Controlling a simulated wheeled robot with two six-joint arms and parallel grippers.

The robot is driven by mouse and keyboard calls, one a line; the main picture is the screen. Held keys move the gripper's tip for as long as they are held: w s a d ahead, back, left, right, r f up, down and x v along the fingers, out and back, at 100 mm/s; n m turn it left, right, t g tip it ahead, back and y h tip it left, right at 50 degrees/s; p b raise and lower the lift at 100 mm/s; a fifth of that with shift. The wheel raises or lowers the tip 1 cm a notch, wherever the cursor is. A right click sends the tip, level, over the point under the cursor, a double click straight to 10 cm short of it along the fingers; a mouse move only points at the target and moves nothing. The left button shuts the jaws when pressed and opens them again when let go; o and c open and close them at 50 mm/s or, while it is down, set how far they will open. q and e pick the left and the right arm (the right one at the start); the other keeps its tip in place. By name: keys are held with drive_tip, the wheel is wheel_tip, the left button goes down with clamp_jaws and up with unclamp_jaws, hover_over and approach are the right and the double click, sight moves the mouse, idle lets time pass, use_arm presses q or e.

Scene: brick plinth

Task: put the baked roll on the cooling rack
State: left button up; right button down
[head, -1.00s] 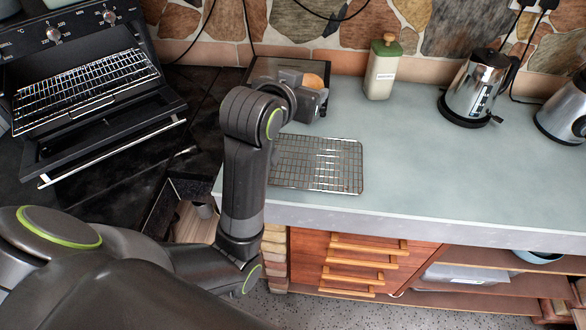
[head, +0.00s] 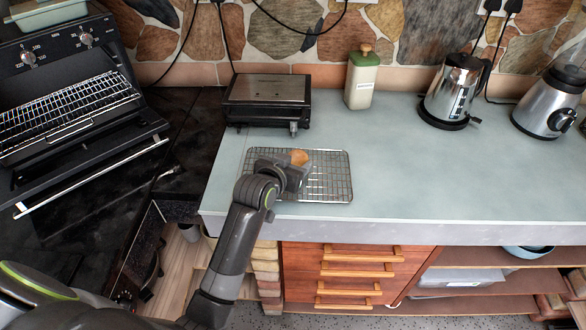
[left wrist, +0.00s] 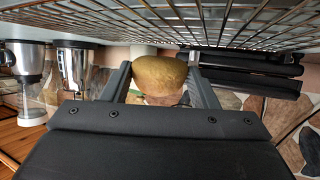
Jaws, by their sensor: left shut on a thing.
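The baked roll (head: 299,157) is small and golden brown. My left gripper (head: 297,166) is shut on it, over the left-middle part of the wire cooling rack (head: 331,180). In the left wrist view the roll (left wrist: 160,76) sits between the two fingers, close to the rack's wires (left wrist: 235,22), which run across the top of the picture. I cannot tell whether the roll touches the wires. The rack lies flat on the pale counter, partly hidden by my gripper and wrist. My right gripper is not in view.
A black grill (head: 266,101) stands behind the rack. A green-lidded canister (head: 361,80), a kettle (head: 453,91) and a blender (head: 550,104) stand along the back. An open oven (head: 75,110) is at the left. The counter right of the rack is clear.

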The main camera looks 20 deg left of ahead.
use_arm(q)
drive_tip(key=shift+f, duration=1.05)
drive_tip(key=shift+f, duration=0.15)
drive_tip(key=o, duration=1)
drive_tip(key=shift+c, duration=0.2)
drive_tip(key=shift+s+r, duration=0.1)
drive_tip(key=shift+r, duration=0.1)
drive_tip(key=v, duration=1.2)
drive_tip(key=shift+b, duration=0.3)
